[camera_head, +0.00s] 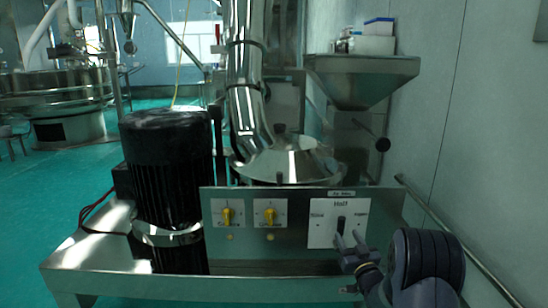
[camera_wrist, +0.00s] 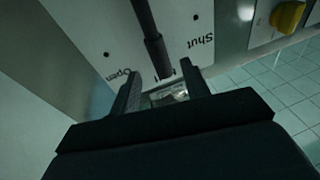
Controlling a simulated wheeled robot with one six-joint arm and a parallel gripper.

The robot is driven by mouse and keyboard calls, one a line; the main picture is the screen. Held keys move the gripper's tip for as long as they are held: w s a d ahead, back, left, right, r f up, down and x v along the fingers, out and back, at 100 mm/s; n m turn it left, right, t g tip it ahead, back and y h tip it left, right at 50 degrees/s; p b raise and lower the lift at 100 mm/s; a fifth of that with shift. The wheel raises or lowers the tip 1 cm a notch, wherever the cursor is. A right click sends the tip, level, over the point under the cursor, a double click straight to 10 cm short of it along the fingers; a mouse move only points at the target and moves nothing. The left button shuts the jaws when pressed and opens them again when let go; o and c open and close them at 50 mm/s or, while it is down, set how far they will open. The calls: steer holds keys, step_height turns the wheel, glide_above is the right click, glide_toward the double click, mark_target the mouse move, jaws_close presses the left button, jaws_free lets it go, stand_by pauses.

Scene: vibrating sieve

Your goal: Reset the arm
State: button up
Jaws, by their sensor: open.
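My gripper (camera_head: 348,240) is in front of the right end of the control panel (camera_head: 300,250), close to a black lever switch on a white plate (camera_head: 320,232). In the wrist view my gripper (camera_wrist: 162,85) is open, with its two dark fingers apart. The black lever (camera_wrist: 153,40) comes down toward the gap between the fingers. I cannot tell whether they touch it. The plate (camera_wrist: 95,30) carries the words "Open" and "Shut" on either side of the lever. My wrist covers the lower right of the head view.
Two yellow knobs (camera_head: 227,215) (camera_head: 270,215) sit on the panel's left part. A black motor (camera_head: 168,165) stands left of it on a steel table (camera_head: 100,262). A steel hopper (camera_head: 362,75) is behind. A rail and wall (camera_head: 480,150) are close on the right. Green floor is free at left.

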mark_target(342, 228)
steer(key=p+v, duration=0.1)
steer(key=v, duration=0.6)
steer(key=b+x, duration=0.1)
steer(key=x, duration=1)
steer(key=shift+s+a+r+b, duration=0.15)
steer(key=shift+a+b, duration=0.05)
steer(key=shift+b, duration=0.2)
steer(key=shift+a+n, duration=0.25)
steer(key=shift+n, duration=0.45)
steer(key=shift+s, duration=0.1)
